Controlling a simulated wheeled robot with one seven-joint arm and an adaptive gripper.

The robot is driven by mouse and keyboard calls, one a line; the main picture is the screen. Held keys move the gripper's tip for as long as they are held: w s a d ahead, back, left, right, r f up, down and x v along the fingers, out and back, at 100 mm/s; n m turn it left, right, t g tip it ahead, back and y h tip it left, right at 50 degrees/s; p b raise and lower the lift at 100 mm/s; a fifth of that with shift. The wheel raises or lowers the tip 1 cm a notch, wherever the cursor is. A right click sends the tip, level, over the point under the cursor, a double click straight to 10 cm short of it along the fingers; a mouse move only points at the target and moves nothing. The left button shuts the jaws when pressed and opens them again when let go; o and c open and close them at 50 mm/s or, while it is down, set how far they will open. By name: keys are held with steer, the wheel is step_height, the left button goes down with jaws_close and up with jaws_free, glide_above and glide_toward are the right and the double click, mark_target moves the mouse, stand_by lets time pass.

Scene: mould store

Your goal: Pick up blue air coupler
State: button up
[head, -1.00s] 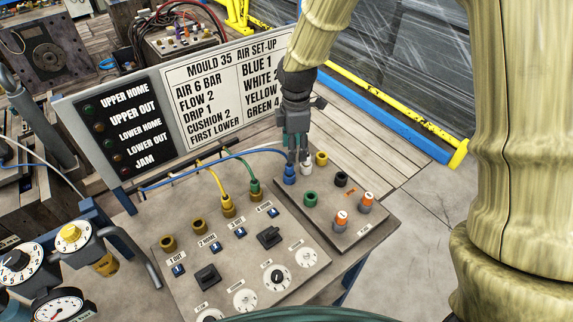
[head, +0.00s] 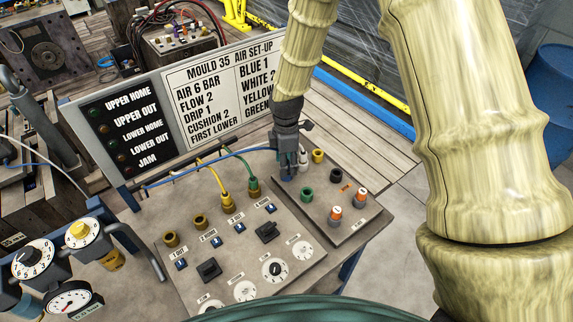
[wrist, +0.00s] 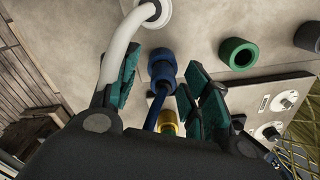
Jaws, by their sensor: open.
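The blue air coupler (wrist: 162,68) stands on the bench panel with a blue hose running from it. In the wrist view it lies between the fingers of my gripper (wrist: 158,85), which are open with teal pads on either side. I see a gap between the coupler and the right finger. In the head view my gripper (head: 288,165) points down over the coupler (head: 287,174), hiding most of it. The blue hose (head: 205,168) runs left from there across the panel.
A white coupler with its hose (wrist: 125,40) is close by the left finger. A green socket (wrist: 238,53) sits to the right. Yellow (head: 227,202) and green (head: 254,187) couplers are plugged in to the left. A sign board (head: 215,95) stands behind.

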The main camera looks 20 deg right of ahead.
steer(key=shift+s, duration=0.3)
steer(key=shift+w, duration=0.15)
steer(key=shift+c, duration=0.2)
steer(key=c, duration=0.3)
jaws_close()
steer(key=shift+r, duration=0.15)
